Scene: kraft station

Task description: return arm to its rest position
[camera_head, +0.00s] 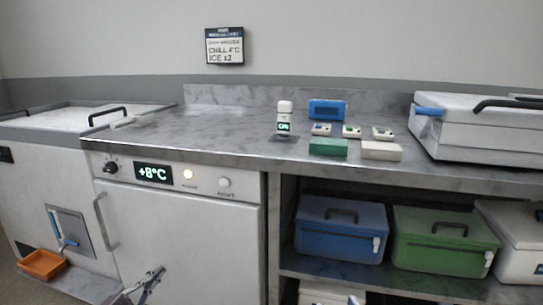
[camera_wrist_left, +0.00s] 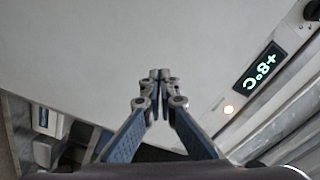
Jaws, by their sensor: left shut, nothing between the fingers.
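My left gripper (camera_head: 154,276) shows low in the head view, in front of the white fridge door (camera_head: 190,245). In the left wrist view my left gripper (camera_wrist_left: 160,74) is shut, its fingertips together and nothing between them. The pale fridge door (camera_wrist_left: 90,50) fills much of that view, with the +8°C display (camera_wrist_left: 263,68) at the right. The gap between fingertips and door cannot be told. My right gripper is not in either view.
A grey counter (camera_head: 215,130) carries a small white device (camera_head: 284,115), several small boxes and a large white cooler (camera_head: 480,125). Blue (camera_head: 340,228) and green (camera_head: 440,240) cool boxes stand on the shelf below. A chest (camera_head: 70,120) with an orange tray (camera_head: 42,264) is at left.

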